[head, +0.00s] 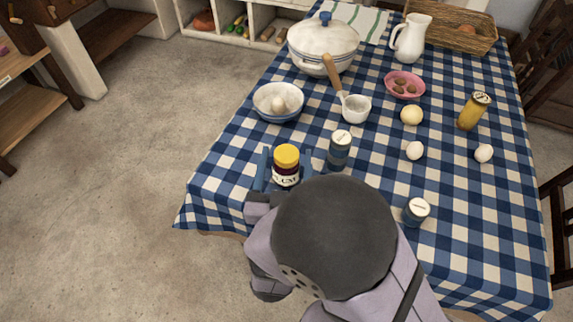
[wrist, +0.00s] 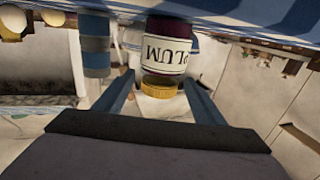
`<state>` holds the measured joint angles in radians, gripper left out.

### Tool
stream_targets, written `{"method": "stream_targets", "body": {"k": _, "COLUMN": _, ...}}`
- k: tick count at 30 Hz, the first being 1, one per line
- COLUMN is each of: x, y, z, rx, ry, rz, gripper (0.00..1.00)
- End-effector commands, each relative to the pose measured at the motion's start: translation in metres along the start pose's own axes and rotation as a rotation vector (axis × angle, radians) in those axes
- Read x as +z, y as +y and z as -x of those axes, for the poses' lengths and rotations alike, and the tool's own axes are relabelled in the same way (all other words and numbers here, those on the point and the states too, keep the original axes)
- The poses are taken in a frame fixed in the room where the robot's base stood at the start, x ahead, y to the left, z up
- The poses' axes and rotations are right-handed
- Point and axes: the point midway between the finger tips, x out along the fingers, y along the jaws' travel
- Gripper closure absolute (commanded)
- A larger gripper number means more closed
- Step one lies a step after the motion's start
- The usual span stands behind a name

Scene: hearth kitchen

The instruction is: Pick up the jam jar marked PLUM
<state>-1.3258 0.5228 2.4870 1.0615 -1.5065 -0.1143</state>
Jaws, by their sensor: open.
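The jam jar (head: 286,172) is dark purple with a yellow lid and a white label. It stands upright on the checked tablecloth near the table's left front edge. In the wrist view the jar (wrist: 167,52) appears upside down and its label reads PLUM. My gripper (head: 285,165) is open, with a blue finger on either side of the jar. In the wrist view the gripper's fingertips (wrist: 158,82) also flank the jar, with gaps showing near the lid. Whether either finger touches the glass cannot be told.
A blue-grey striped canister (head: 339,150) stands close to the right of the jar, and a similar one (head: 415,211) is nearer the front. A bowl with an egg (head: 277,115) sits behind. A ladle (head: 356,109), loose eggs and a yellow jar (head: 472,113) are farther right.

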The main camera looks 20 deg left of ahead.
Motion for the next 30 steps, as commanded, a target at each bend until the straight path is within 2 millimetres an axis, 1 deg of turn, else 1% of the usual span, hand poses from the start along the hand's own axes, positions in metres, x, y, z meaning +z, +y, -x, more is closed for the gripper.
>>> {"method": "stream_targets", "body": {"k": 9, "x": 0.0, "y": 0.002, "z": -0.037, "rx": 0.006, "ry": 0.0, "rz": 0.001, "gripper": 0.36}}
{"method": "stream_targets", "body": {"k": 12, "x": 0.0, "y": 0.001, "z": -0.045, "rx": 0.004, "ry": -0.001, "rz": 0.001, "gripper": 0.36}}
{"method": "stream_targets", "body": {"k": 15, "x": 0.001, "y": 0.0, "z": -0.049, "rx": 0.001, "ry": -0.001, "rz": 0.001, "gripper": 0.36}}
{"method": "stream_targets", "body": {"k": 21, "x": 0.001, "y": 0.0, "z": -0.049, "rx": 0.001, "ry": 0.0, "rz": 0.001, "gripper": 0.36}}
{"method": "stream_targets", "body": {"k": 22, "x": 0.001, "y": 0.0, "z": -0.049, "rx": 0.001, "ry": 0.0, "rz": 0.001, "gripper": 0.41}}
{"method": "stream_targets", "body": {"k": 23, "x": 0.001, "y": 0.0, "z": -0.049, "rx": 0.001, "ry": 0.0, "rz": 0.001, "gripper": 0.48}}
{"method": "stream_targets", "body": {"k": 24, "x": 0.001, "y": 0.0, "z": -0.049, "rx": 0.001, "ry": 0.0, "rz": 0.001, "gripper": 0.58}}
{"method": "stream_targets", "body": {"k": 26, "x": 0.001, "y": 0.0, "z": -0.049, "rx": 0.001, "ry": 0.0, "rz": 0.001, "gripper": 0.72}}
{"method": "stream_targets", "body": {"k": 27, "x": 0.001, "y": 0.0, "z": -0.049, "rx": 0.001, "ry": 0.0, "rz": 0.001, "gripper": 0.82}}
{"method": "stream_targets", "body": {"k": 28, "x": 0.001, "y": 0.0, "z": -0.049, "rx": 0.001, "ry": 0.0, "rz": 0.001, "gripper": 0.89}}
{"method": "stream_targets", "body": {"k": 29, "x": 0.001, "y": 0.0, "z": -0.049, "rx": 0.001, "ry": -0.001, "rz": 0.001, "gripper": 0.94}}
{"method": "stream_targets", "body": {"k": 30, "x": -0.001, "y": 0.0, "z": -0.049, "rx": 0.001, "ry": 0.003, "rz": -0.001, "gripper": 0.94}}
